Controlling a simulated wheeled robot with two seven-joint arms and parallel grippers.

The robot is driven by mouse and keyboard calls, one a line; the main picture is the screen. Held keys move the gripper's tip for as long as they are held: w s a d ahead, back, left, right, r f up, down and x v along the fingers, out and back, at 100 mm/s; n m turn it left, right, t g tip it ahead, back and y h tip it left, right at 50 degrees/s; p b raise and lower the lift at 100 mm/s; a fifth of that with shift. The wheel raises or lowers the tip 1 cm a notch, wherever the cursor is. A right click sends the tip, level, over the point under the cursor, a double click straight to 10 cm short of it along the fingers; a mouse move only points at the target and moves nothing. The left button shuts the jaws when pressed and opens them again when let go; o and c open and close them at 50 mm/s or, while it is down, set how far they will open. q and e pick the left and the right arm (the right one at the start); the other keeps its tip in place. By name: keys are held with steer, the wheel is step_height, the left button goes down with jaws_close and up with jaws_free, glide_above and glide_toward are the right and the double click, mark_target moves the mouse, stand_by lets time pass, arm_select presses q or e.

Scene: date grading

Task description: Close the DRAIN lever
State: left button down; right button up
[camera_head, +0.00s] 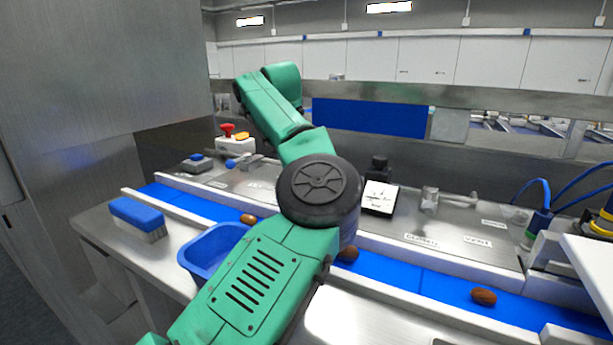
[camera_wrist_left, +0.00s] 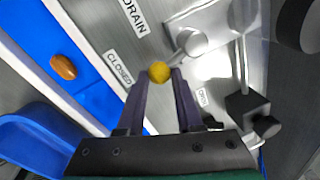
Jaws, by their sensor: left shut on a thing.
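The DRAIN lever shows in the left wrist view as a short metal arm (camera_wrist_left: 179,52) with a yellow ball knob (camera_wrist_left: 159,72). The knob lies between the CLOSED label (camera_wrist_left: 118,68) and the smaller OPEN label (camera_wrist_left: 202,97). The DRAIN label (camera_wrist_left: 133,17) is on the steel panel beyond. My left gripper (camera_wrist_left: 160,82) has its two dark fingertips at the knob, one on each side, shut on it. In the head view my green left arm covers this lever and the gripper. My right gripper is in neither view.
A blue conveyor (camera_head: 397,277) carries several brown dates (camera_head: 484,296). A blue tub (camera_head: 203,246) and a blue brush (camera_head: 136,213) stand in front of it. A gauge (camera_head: 380,197), the VENT lever (camera_head: 430,198) and a red emergency button (camera_head: 227,129) stand on the panel.

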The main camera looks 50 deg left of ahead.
arm_select(q)
steer(key=shift+s+a+r+m, duration=0.2)
steer(key=shift+a+m, duration=0.2)
steer(key=shift+m, duration=0.15)
steer(key=shift+s+a+r+m, duration=0.2)
steer(key=shift+a+m, duration=0.15)
steer(key=shift+m, duration=0.5)
steer(key=shift+p, duration=0.3)
